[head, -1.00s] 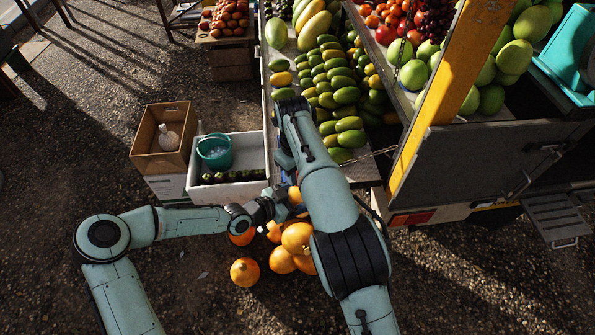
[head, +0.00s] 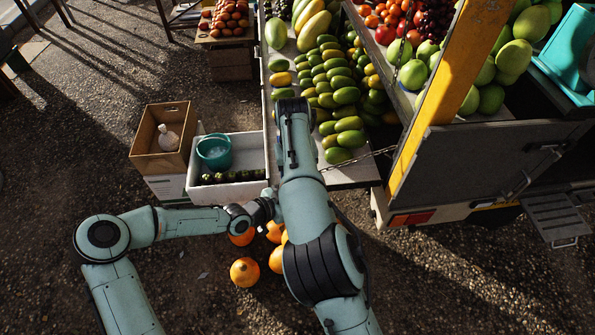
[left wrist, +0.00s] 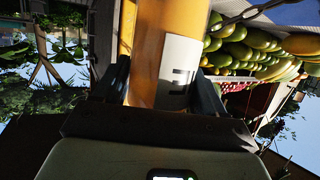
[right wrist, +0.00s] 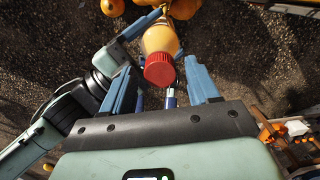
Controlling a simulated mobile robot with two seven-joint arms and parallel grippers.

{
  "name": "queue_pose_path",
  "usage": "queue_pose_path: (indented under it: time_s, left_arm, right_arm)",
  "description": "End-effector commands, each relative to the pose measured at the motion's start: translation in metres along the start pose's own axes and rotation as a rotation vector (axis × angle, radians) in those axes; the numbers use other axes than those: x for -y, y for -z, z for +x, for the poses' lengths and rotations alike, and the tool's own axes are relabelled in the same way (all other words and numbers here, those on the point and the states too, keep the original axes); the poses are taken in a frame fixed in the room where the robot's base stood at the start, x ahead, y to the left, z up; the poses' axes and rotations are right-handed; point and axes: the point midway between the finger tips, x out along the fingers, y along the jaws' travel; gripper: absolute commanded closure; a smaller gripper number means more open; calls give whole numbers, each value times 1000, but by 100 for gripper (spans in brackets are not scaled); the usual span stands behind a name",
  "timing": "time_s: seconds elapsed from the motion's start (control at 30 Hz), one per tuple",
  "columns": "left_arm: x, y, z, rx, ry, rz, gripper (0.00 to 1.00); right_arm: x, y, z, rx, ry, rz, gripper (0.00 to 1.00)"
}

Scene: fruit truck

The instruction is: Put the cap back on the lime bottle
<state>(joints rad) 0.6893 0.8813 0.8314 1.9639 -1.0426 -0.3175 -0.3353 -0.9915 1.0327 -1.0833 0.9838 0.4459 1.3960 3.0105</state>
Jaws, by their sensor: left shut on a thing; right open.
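The lime bottle (right wrist: 162,38) is yellow-orange and has a red cap (right wrist: 160,71) at its mouth in the right wrist view. Whether the cap is screwed tight cannot be told. My left gripper (left wrist: 160,72) is shut on the bottle, whose body and white label (left wrist: 179,70) fill the middle of the left wrist view. My right gripper (right wrist: 158,70) is open, with its blue fingers apart on either side of the cap, not visibly touching it. In the head view my right arm hides the bottle, the cap and my right gripper's fingers.
Several orange fruits (head: 244,271) lie on the ground below my arms. A white crate (head: 228,192) with a teal bucket (head: 214,152) and a cardboard box (head: 160,141) stand left. The truck's fruit bed (head: 351,174) is close beyond my right arm.

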Motion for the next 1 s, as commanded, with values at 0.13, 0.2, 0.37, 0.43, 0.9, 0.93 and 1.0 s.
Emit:
queue_pose_path:
  time_s: [0.13,0.2,0.37,0.43,0.9,0.93,1.0]
  left_arm:
    - [0,2,0,-3,0,1,100]
    - [0,2,0,-3,0,1,100]
    - [0,2,0,-3,0,1,100]
    - [0,2,0,-3,0,1,100]
    - [0,2,0,-3,0,2,100]
    - [0,2,0,-3,0,1,100]
    - [0,2,0,-3,0,2,100]
  right_arm:
    - [0,-1,-8,3,0,0,40]
    - [0,-1,-18,5,0,-1,40]
    - [0,-1,-38,3,1,0,40]
    - [0,0,-43,2,1,-1,40]
    - [0,0,-45,-3,-1,-64,43]
    - [0,0,-45,-4,-2,-96,43]
    - [0,1,-44,-9,-3,-198,43]
